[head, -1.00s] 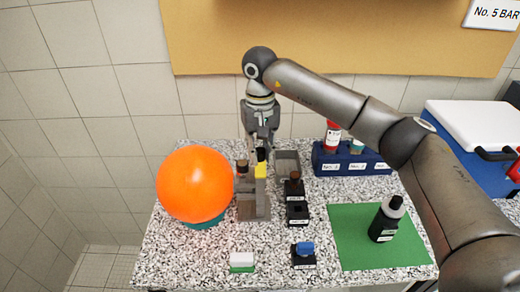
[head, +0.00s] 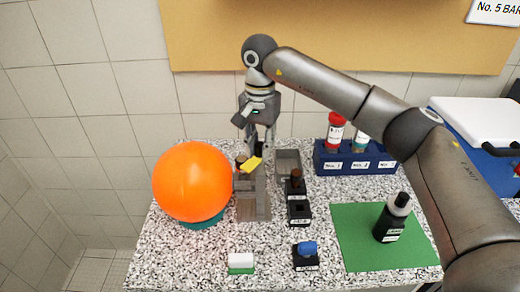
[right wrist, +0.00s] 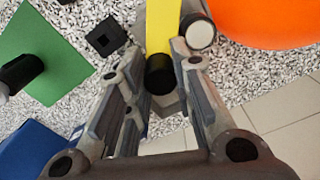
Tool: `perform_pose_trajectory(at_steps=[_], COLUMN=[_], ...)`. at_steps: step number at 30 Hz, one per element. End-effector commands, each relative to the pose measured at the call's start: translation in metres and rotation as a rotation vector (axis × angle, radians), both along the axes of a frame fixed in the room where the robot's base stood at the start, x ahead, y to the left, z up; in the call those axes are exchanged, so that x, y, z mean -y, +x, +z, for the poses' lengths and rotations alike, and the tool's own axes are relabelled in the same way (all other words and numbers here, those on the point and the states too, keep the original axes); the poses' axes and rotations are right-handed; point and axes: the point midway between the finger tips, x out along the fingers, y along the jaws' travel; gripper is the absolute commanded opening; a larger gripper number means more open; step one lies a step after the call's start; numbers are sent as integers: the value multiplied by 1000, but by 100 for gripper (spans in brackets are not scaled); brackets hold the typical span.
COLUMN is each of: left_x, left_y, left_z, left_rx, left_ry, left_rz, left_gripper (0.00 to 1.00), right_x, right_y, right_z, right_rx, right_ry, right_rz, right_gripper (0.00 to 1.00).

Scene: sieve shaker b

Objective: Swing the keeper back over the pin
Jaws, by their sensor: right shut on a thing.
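The yellow bar (head: 251,164), which looks like the keeper, sits on the upper part of a grey stand (head: 252,203), tilted sideways. In the right wrist view the yellow bar (right wrist: 163,25) ends in a black round knob (right wrist: 160,76) between my fingers. My right gripper (head: 259,146) is shut on this knob end, coming down from above; its fingers also show in the right wrist view (right wrist: 156,72). A dark cylinder with a pale end (right wrist: 201,34) stands beside the bar; I cannot tell whether it is the pin. My left gripper is not in view.
An orange ball (head: 192,181) on a teal base stands close left of the stand. Black blocks (head: 298,211) and a grey open box (head: 288,162) are close right. A blue tube rack (head: 355,160), a green mat (head: 352,250) and a black bottle (head: 391,221) lie further right.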

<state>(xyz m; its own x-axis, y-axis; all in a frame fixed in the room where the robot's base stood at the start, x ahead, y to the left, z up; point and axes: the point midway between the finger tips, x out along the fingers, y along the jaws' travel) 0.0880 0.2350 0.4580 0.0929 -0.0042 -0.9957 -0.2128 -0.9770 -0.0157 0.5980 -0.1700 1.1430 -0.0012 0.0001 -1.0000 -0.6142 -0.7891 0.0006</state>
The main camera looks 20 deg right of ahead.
Motion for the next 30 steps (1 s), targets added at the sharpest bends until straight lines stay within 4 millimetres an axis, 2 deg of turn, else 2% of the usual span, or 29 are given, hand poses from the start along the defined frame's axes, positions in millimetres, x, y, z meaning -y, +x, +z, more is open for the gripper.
perform_pose_trajectory(at_steps=[18,30], left_x=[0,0], left_y=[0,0], left_z=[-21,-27], left_rx=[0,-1], left_ry=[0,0], left_rz=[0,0], left_gripper=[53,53], right_x=[0,0], right_y=[1,1], right_z=[0,1], right_rx=[3,3], right_ry=[0,0], right_rz=[-579,-851], right_gripper=[0,0])
